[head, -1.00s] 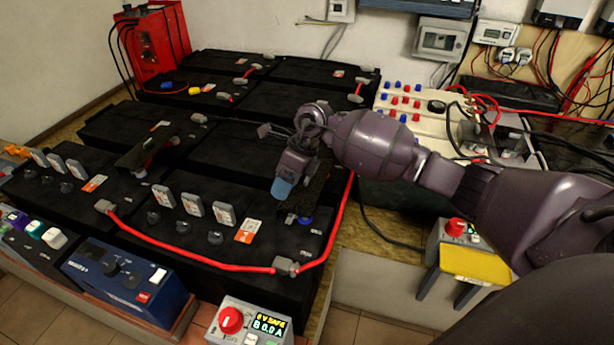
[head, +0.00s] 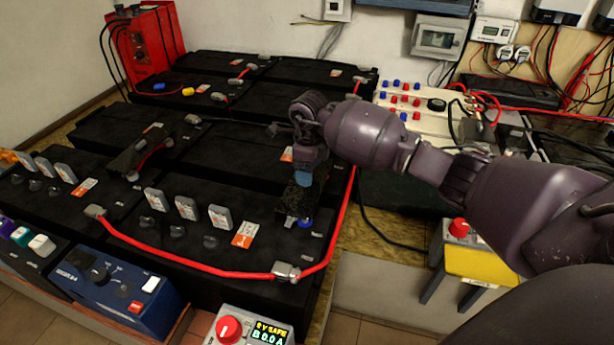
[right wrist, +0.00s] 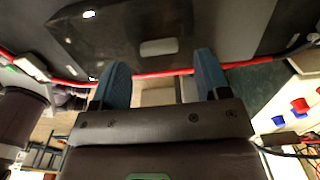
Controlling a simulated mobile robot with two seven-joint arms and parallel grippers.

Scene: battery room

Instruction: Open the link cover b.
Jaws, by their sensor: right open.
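My right gripper (head: 306,179), with blue fingertips, hangs over the right front black battery and points down. A dark cover (head: 297,200) stands at that battery's right end, right under the fingertips; I take it for link cover b. In the right wrist view the blue fingers (right wrist: 160,85) are apart with nothing clearly held between them. A dark panel with a pale patch (right wrist: 110,35) lies beyond the tips; whether they touch it I cannot tell. A similar dark cover (head: 138,158) sits over a red link further left. My left gripper is not in view.
A red cable (head: 190,267) runs along the front batteries and up their right side. Grey levers (head: 186,208) stand up left of the gripper. A grey box with a red knob (head: 228,329) is at the front.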

